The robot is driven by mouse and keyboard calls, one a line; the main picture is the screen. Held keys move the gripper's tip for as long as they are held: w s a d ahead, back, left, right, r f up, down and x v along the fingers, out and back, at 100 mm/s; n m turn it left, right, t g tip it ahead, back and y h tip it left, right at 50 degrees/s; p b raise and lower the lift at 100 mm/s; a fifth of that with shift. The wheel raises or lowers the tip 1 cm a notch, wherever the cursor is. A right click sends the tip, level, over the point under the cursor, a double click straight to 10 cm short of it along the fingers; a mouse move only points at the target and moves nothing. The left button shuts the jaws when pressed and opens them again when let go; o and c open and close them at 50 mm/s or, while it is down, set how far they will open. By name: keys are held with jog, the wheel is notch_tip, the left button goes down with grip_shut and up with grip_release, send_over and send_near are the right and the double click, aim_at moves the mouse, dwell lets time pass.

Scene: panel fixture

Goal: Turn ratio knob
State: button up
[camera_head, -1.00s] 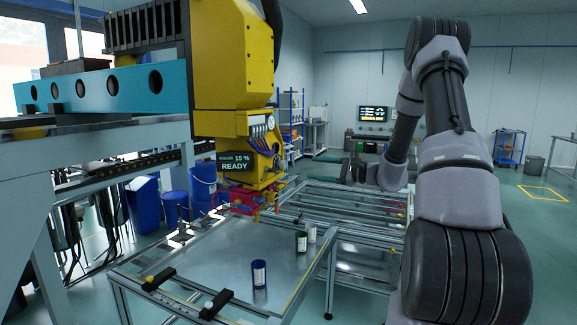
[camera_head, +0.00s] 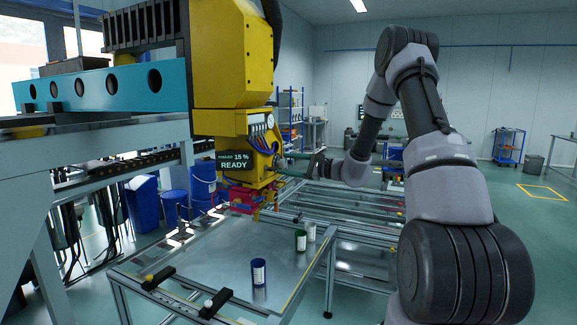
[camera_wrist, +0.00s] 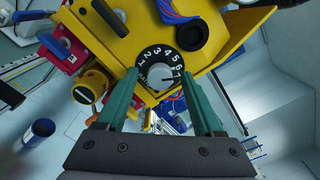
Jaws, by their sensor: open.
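The ratio knob (camera_wrist: 163,76) shows in the wrist view as a light round knob on a black dial with white numbers, set in a yellow housing. My gripper (camera_wrist: 160,82) is open, its two green fingers reaching toward the dial with one tip on each side of the knob in the picture. I cannot tell whether the tips are level with the knob or short of it. In the head view my gripper (camera_head: 290,155) is at the right side of the yellow machine head (camera_head: 233,125). The display (camera_head: 233,161) on it reads 15 % READY. The knob is not clear there.
Hoses and a black round part (camera_wrist: 191,37) sit close to the dial.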

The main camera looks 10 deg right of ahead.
grip_shut()
jog(key=shift+m, duration=2.8)
grip_release()
jog(key=shift+d, duration=0.15)
